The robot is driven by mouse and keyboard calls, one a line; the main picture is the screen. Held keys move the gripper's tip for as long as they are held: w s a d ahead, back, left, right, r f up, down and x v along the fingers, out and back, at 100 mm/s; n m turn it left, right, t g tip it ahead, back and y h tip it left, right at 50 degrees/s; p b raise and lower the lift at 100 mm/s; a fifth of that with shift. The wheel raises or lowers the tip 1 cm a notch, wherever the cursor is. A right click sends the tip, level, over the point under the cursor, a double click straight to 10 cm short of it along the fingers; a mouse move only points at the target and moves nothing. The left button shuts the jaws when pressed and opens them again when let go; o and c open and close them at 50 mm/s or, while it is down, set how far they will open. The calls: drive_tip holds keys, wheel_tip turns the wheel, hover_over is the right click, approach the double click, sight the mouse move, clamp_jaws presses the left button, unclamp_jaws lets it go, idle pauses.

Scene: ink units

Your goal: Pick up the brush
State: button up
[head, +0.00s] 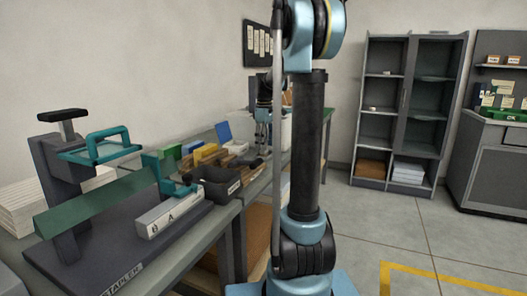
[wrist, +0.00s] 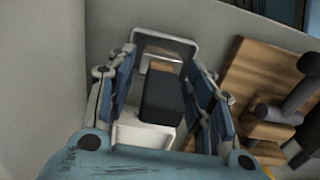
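My gripper (wrist: 165,85) is open in the wrist view, with its blue-padded fingers wide apart. A dark, block-shaped thing (wrist: 162,95) shows between the fingers, in a pale frame or container (wrist: 165,42). I see clear gaps between the fingers and the dark thing. I cannot tell whether it is the brush. In the head view my gripper (head: 262,140) points down over the far part of the bench, partly beside my arm column. No brush can be made out for sure in either view.
The bench (head: 225,205) holds a large stapler (head: 90,205), a dark bin (head: 215,182) and several coloured boxes near my gripper. In the wrist view a wooden board (wrist: 255,75) with grey parts lies at the right. Shelves (head: 382,110) stand at the back; the floor before them is clear.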

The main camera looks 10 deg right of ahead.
drive_tip(key=c, duration=0.9)
drive_tip(key=shift+r, duration=0.1)
